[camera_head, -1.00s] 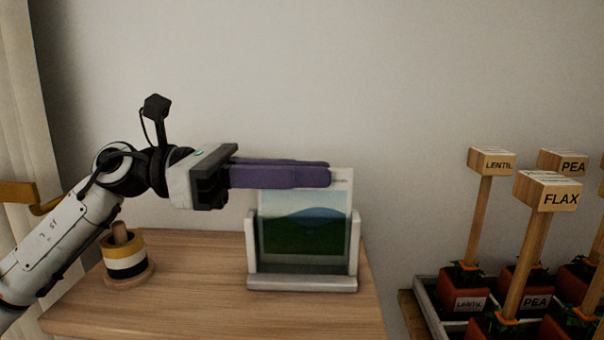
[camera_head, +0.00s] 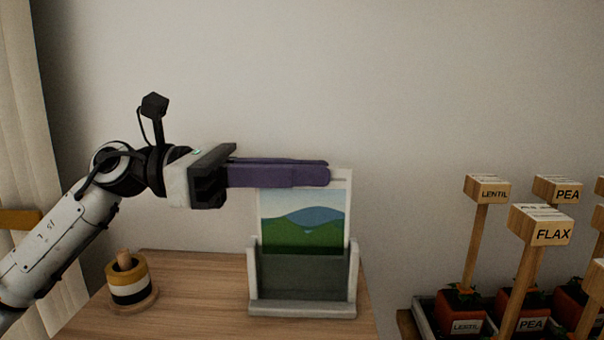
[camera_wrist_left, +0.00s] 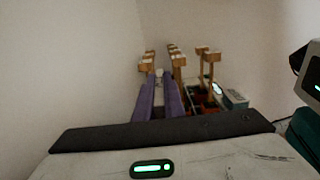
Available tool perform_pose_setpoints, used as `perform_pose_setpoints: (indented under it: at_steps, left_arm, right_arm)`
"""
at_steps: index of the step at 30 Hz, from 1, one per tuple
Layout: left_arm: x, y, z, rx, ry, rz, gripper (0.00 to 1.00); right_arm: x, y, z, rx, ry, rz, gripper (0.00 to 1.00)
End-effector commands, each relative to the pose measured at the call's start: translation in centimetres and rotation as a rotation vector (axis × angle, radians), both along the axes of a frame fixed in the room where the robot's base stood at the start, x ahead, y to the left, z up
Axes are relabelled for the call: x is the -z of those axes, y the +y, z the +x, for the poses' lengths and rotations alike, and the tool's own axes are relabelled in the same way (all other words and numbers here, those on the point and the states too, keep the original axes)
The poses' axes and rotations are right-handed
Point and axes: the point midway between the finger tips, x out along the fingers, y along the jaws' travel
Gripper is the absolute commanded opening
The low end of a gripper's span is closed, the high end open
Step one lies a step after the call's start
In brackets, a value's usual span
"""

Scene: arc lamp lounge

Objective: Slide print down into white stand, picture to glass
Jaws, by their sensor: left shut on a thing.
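The print (camera_head: 304,222) is upright, with its blue-hill and green-field picture facing the head camera. My left gripper (camera_head: 322,174), with long purple fingers, is shut on its top edge. The white stand (camera_head: 302,310) is on the wooden table below, with a post on each side and a dark grey glass front (camera_head: 303,277). The print is between the posts in the head view; its lower edge meets the glass area, and I cannot tell how deep it sits. In the left wrist view the purple fingers (camera_wrist_left: 158,100) show, but the print is hard to make out. My right gripper is not in view.
A striped yellow, white and black round holder (camera_head: 128,283) with a wooden peg stands left on the wooden table (camera_head: 210,300). At right, a tray holds several plant pots with tall wooden signs such as FLAX (camera_head: 541,230). A plain wall is behind.

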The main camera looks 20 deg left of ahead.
Motion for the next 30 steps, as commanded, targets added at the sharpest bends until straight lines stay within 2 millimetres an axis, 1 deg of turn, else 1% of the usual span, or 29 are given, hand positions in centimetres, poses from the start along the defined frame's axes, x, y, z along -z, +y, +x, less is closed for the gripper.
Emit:
perform_pose_setpoints:
  at_steps: [1, 6, 14, 30]
  left_arm:
    - [-0.4, 0.0, 0.0, 0.0, 0.0, -0.001, 0.0]
    - [-1.1, 0.0, 0.0, 0.0, 0.0, -0.001, 0.0]
    - [-2.0, 0.0, 0.0, 0.0, 0.001, -0.001, 0.0]
    - [-2.1, 0.0, 0.0, 0.0, 0.0, -0.001, 0.0]
  right_arm:
    - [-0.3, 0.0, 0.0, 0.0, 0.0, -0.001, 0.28]
    - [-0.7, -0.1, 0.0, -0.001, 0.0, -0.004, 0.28]
    - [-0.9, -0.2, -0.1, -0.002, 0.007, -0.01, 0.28]
    - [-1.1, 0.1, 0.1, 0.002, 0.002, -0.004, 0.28]
